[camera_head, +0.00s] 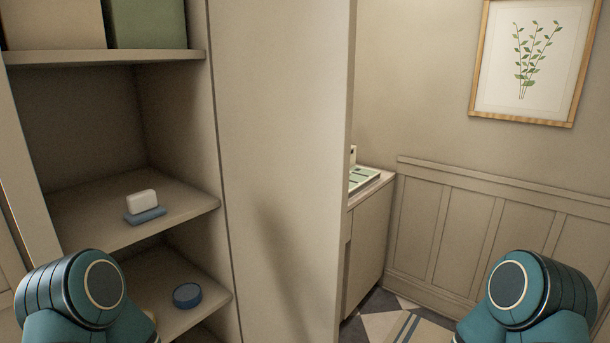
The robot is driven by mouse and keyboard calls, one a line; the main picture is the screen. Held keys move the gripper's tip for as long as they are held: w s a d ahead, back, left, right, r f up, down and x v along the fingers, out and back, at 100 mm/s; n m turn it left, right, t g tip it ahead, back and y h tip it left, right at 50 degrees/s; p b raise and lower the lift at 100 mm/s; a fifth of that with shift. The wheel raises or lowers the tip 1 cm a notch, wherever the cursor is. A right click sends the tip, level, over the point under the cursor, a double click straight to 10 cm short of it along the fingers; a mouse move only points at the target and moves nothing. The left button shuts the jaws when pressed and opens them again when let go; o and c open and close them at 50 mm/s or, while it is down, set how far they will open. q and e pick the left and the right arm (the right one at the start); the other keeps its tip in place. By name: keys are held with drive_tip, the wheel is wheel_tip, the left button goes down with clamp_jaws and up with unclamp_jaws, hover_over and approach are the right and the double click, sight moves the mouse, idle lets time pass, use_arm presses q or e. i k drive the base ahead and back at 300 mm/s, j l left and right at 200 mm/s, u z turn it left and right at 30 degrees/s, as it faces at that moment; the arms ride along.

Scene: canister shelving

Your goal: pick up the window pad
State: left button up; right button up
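A small white block (142,201) with rounded edges rests on a flat blue slab (145,216) on the middle shelf at the left. I cannot tell whether these are one item, or which thing is the window pad. A round dark blue thing (187,295) sits on the shelf below. Only teal joints of my two arms show, at the lower left and lower right. Neither gripper is in view, and nothing of mine touches the items on the shelves.
A tan box (52,24) and a green box (147,23) stand on the upper shelf (110,57). A tall beige panel (280,170) borders the shelving on the right. Beyond it are a low cabinet (367,235), a checkered floor with a striped rug (415,328), and a framed plant picture (530,60).

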sight(144, 207)
drive_tip(key=i+l+u, duration=0.25)
drive_tip(key=l+u, duration=0.2)
drive_tip(key=l, duration=0.25)
drive_tip(key=i+l+u, duration=0.15)
drive_tip(key=l+u, duration=0.3)
drive_tip(key=l, duration=0.25)
drive_tip(key=l+u, duration=0.5)
drive_tip(key=l, duration=0.25)
drive_tip(key=l+u, duration=0.7)
drive_tip(key=l, duration=0.2)
drive_tip(key=j+z, duration=0.3)
drive_tip(key=k+j+z, duration=0.1)
drive_tip(key=j+z, duration=0.2)
drive_tip(key=j, duration=0.25)
drive_tip(key=j+z, duration=0.2)
drive_tip(key=j, duration=1.6)
